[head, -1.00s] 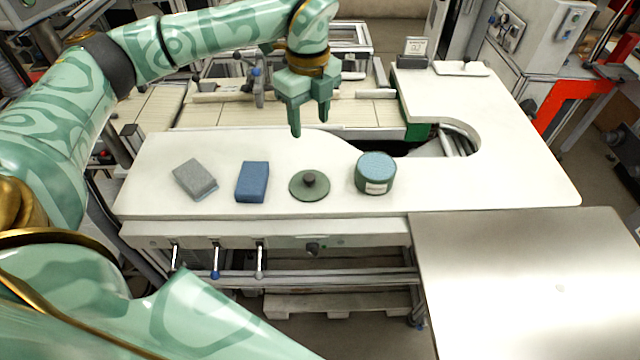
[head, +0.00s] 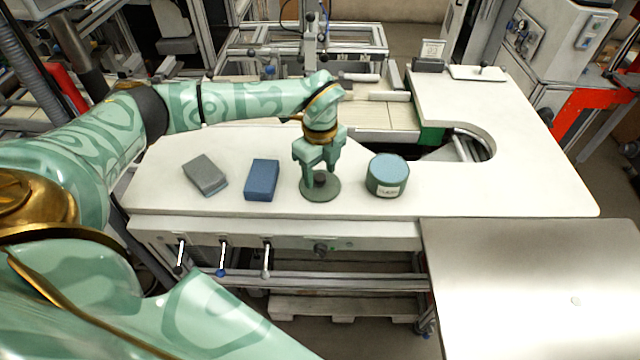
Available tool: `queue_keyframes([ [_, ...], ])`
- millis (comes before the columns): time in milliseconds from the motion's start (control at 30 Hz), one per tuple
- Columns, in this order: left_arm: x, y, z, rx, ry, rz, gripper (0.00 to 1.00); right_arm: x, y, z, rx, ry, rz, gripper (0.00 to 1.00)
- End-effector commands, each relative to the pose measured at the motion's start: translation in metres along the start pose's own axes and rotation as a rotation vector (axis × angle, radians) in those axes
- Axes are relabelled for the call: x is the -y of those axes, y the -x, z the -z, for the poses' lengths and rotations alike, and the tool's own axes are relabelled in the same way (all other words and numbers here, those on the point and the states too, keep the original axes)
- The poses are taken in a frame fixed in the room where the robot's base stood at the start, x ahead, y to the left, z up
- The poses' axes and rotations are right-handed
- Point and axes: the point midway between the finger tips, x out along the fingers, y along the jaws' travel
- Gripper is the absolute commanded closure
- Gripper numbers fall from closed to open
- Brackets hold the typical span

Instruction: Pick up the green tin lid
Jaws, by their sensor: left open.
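The green tin lid (head: 321,193) lies flat on the white worktop, a round dark green disc with a dark knob at its middle. My left gripper (head: 319,174) is right above it, pointing down, with its fingers open around the knob's height. The fingers partly hide the lid's far part; I cannot tell whether they touch it. My right gripper is not in view.
On the white worktop (head: 480,188), a blue block (head: 262,180) and a grey block (head: 205,174) lie left of the lid. A round green tin (head: 386,176) with a light blue top stands close on its right. The worktop has a curved cutout at the right.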

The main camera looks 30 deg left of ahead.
Motion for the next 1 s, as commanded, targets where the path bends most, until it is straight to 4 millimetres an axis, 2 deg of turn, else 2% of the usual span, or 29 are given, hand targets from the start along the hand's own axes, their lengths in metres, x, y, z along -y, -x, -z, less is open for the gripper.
queue_keyframes([
  [100, 0.000, -0.010, 0.000, 0.000, 0.000, 0.000, 0.48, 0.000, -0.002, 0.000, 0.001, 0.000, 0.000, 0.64],
  [300, 0.000, -0.010, 0.000, 0.001, 0.000, 0.001, 0.48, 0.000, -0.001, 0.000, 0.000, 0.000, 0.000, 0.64],
  [333, 0.000, -0.010, 0.000, 0.001, 0.000, 0.001, 0.54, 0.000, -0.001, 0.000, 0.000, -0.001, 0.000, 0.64],
  [400, 0.000, -0.010, 0.000, 0.001, 0.000, 0.001, 0.73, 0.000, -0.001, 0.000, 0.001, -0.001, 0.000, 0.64],
  [500, 0.000, -0.010, 0.000, 0.001, 0.000, 0.001, 0.97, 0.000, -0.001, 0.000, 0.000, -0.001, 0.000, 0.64],
  [833, 0.000, -0.007, 0.000, 0.001, 0.000, 0.001, 0.97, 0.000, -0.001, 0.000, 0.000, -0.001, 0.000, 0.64],
  [1000, 0.001, 0.009, -0.001, 0.001, 0.000, 0.004, 0.97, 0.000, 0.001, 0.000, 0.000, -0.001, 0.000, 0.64],
])
